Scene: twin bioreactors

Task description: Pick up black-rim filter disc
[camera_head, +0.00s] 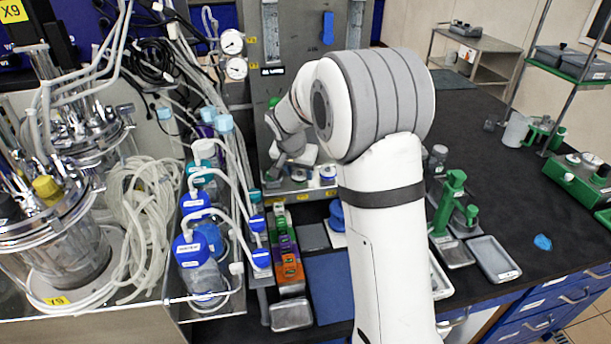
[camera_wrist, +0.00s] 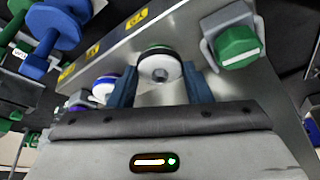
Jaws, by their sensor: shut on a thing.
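The black-rim filter disc (camera_wrist: 160,66) is a round white piece with a dark rim, a grey centre and some green at its top edge. It sits between the two blue fingers of my gripper (camera_wrist: 160,84), which is shut on it. The disc is close to a grey metal ledge; I cannot tell whether it still touches it. In the head view my gripper is at the ledge below the gauges, partly hidden by my own arm.
A blue-rim disc (camera_wrist: 104,88) stands just left of my fingers, with a purple one (camera_wrist: 78,98) beyond it. A green knob in a grey holder (camera_wrist: 238,46) is close on the right. Blue-capped bottles (camera_head: 196,250) and tubing crowd the left; the black bench (camera_head: 505,190) has free room.

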